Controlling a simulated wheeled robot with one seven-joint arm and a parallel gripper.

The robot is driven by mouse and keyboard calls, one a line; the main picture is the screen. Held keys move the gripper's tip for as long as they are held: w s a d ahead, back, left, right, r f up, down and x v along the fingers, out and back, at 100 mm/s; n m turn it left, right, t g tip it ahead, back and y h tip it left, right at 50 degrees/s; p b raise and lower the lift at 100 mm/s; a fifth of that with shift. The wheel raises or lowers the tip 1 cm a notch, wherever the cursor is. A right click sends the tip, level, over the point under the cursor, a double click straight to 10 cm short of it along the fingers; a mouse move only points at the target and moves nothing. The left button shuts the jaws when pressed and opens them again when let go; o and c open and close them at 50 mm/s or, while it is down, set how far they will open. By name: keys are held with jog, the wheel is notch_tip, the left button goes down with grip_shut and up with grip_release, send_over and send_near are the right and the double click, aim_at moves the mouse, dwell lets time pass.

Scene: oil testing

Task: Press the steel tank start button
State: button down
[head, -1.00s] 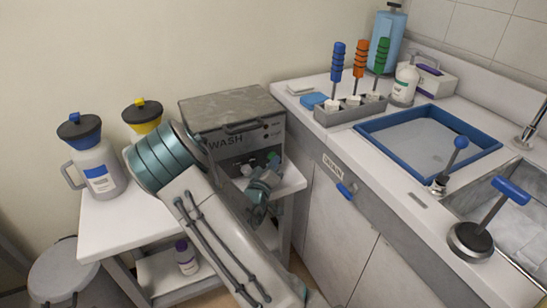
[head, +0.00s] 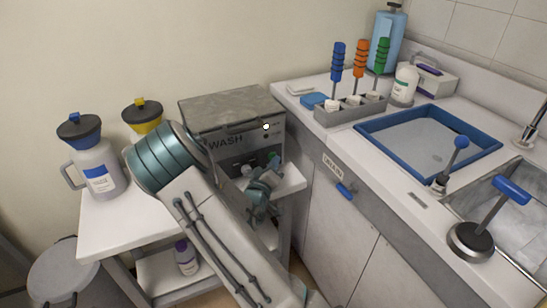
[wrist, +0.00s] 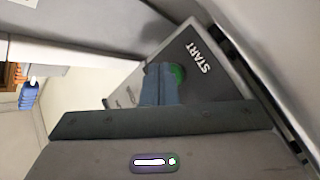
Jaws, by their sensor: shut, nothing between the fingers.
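The steel tank (head: 230,108) marked WASH stands on the white side table, with a grey lid and a dark front panel. Its green start button (head: 274,158) is low on the panel. In the wrist view the green button (wrist: 179,73) shows beside the START label (wrist: 199,58), partly hidden by my fingertips. My gripper (wrist: 160,80) is shut and empty, its tips at the button and seemingly touching it. In the head view my gripper (head: 270,168) is just in front of the panel. A small light (head: 266,126) glows white on the upper right of the panel.
A jug with a blue-and-black top (head: 97,170) and a yellow-topped container (head: 143,115) stand left of the tank on the white table (head: 130,227). The counter with a blue-rimmed tray (head: 487,158) is to the right.

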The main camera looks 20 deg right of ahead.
jog(key=shift+s, duration=0.55)
jog(key=shift+s+d, duration=0.1)
jog(key=shift+s, duration=2.45)
